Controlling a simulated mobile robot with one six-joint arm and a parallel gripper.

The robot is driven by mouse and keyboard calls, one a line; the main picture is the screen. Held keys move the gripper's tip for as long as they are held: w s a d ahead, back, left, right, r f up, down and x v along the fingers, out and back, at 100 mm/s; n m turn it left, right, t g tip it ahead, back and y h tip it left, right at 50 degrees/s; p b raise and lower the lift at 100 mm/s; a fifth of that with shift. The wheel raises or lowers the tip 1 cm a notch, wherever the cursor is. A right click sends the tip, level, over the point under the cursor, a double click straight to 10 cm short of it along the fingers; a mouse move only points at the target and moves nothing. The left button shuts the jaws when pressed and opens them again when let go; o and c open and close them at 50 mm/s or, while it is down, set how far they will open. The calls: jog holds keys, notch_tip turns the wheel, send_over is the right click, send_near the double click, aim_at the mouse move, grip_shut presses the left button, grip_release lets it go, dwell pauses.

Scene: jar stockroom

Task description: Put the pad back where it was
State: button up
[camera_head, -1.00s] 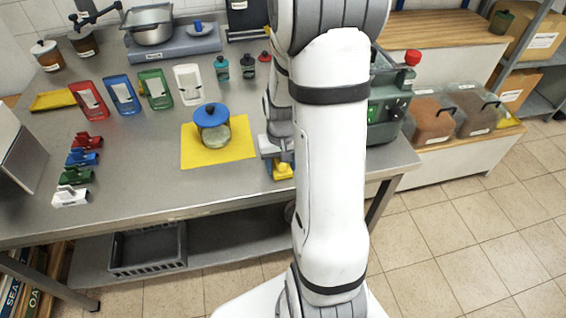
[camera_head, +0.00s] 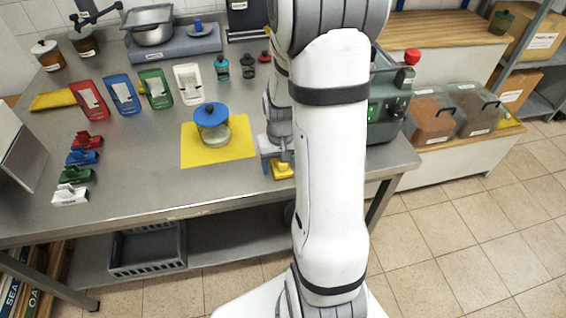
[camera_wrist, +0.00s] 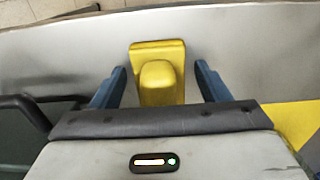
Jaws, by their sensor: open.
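A yellow pad with a raised rounded grip (camera_wrist: 158,84) lies on the steel table near its front edge, between the fingers in the wrist view. It also shows in the head view as a small yellow block (camera_head: 284,171), partly hidden by my arm. My gripper (camera_wrist: 160,82) is open. Its two blue fingers stand on either side of the pad's grip, with a visible gap on each side. In the head view my gripper (camera_head: 272,160) is low over the table, mostly hidden behind my arm.
A blue-lidded glass jar (camera_head: 212,125) stands on a yellow mat (camera_head: 190,150) left of the gripper. A green machine with a red knob (camera_head: 388,105) stands close on the right. Coloured scoops or clips (camera_head: 75,175) and card holders (camera_head: 123,95) occupy the table's left.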

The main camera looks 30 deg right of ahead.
jog(key=shift+s+f, duration=0.1)
jog(key=shift+s, duration=0.05)
jog(key=shift+r+p, duration=0.3)
jog(key=shift+p, duration=0.05)
notch_tip(320, 180, up, 12)
jog(key=shift+f+p, duration=0.2)
jog(key=shift+p, duration=0.15)
jog(key=s+a+r+n+t, duration=0.2)
jog(key=s+a+r, duration=0.4)
jog(key=s+a, duration=0.5)
jog(key=shift+s+a+r+n+t, duration=0.15)
jog(key=shift+a+r+n+t, duration=0.15)
jog(key=shift+n, duration=0.3)
jog(key=shift+r, duration=0.1)
jog(key=shift+r+p, duration=0.45)
